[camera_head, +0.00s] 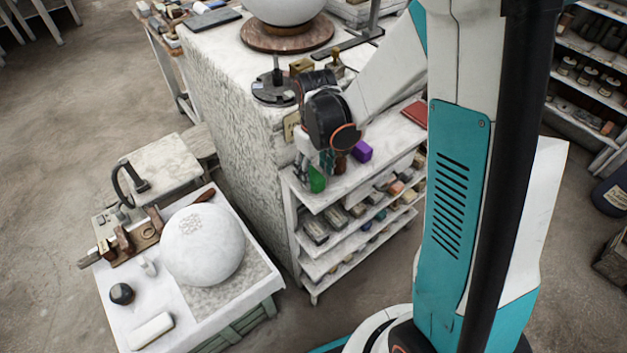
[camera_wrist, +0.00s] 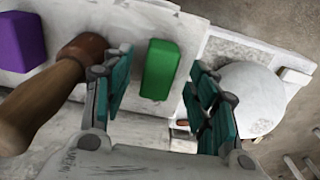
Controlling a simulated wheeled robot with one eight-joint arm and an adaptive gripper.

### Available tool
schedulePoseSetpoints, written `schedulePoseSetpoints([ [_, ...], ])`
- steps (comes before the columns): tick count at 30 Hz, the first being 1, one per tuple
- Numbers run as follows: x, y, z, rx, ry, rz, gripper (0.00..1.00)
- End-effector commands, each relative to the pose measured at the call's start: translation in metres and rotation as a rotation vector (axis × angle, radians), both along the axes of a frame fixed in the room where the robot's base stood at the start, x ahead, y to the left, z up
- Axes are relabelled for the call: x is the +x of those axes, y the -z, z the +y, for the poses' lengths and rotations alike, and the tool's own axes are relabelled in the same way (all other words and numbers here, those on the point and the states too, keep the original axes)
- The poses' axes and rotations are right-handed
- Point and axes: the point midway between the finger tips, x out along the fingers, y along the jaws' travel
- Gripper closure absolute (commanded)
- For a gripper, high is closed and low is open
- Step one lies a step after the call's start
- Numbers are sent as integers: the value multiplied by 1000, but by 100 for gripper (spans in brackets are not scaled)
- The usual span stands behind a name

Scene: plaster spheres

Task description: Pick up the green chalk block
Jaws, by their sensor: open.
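The green chalk block (camera_wrist: 160,68) lies near the edge of a white shelf top. In the wrist view it shows between the two teal-padded fingers of my gripper (camera_wrist: 158,88), with gaps on both sides. In the head view my gripper (camera_head: 312,160) hangs over the shelf's left end, and the green block (camera_head: 317,180) shows just below it, partly covered. My gripper is open and holds nothing. I cannot tell how far the fingertips are above the block.
A brown wooden-handled tool (camera_wrist: 50,92) lies close beside the left finger. A purple block (camera_head: 361,151) lies beyond it and also shows in the wrist view (camera_wrist: 20,40). A rough plaster plinth (camera_head: 235,130) stands behind the shelf. A white sphere (camera_head: 202,246) rests on a low table.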

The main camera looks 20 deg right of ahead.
Motion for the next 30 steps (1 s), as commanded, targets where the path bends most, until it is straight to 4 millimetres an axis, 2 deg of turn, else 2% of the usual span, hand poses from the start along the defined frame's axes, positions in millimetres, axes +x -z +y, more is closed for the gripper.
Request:
schedulePoseSetpoints([
  [1,1,11,0,0,0,0,47],
  [6,2,33,0,0,0,0,47],
  [14,1,35,0,0,0,0,47],
  [18,1,35,0,0,0,0,78],
  [21,1,35,0,0,0,0,98],
  [30,1,34,0,0,0,0,98],
])
